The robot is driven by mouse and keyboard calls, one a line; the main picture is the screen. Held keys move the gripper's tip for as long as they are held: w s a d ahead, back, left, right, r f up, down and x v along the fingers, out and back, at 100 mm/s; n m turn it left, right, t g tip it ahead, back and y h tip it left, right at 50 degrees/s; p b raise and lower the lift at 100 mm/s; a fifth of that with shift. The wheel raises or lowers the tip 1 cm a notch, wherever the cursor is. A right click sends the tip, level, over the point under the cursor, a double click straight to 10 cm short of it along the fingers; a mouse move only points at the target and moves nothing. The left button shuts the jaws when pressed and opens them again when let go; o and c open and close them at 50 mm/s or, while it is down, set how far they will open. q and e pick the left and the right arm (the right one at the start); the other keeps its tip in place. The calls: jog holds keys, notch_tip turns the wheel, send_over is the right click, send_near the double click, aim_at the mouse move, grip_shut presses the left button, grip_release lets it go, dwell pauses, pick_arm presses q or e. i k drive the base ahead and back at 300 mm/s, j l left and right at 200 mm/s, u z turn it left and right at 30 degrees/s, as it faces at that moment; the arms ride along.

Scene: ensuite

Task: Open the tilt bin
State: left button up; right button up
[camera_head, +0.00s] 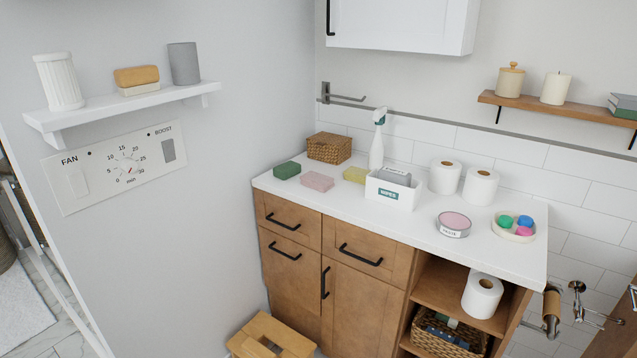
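The wooden vanity cabinet has a tall lower-left front (286,290) with a black horizontal bar handle (285,250) near its top edge. This looks like the tilt bin, though no label shows on it. It sits flush with the cabinet face and appears shut. Its lower part is partly hidden by a wooden stool (270,336). A drawer front (282,222) is directly above it, and a door (355,312) with a vertical black handle is to its right. Neither of my grippers is in view.
The white countertop (330,208) holds sponges, a wicker box, a spray bottle, a wipes box (394,190), paper rolls, a tin and a dish. An open shelf (440,287) is at the cabinet's right. A grey wall with a fan panel (118,167) bounds the left.

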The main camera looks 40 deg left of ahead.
aim_at(293, 269)
jog(key=u, duration=1.3)
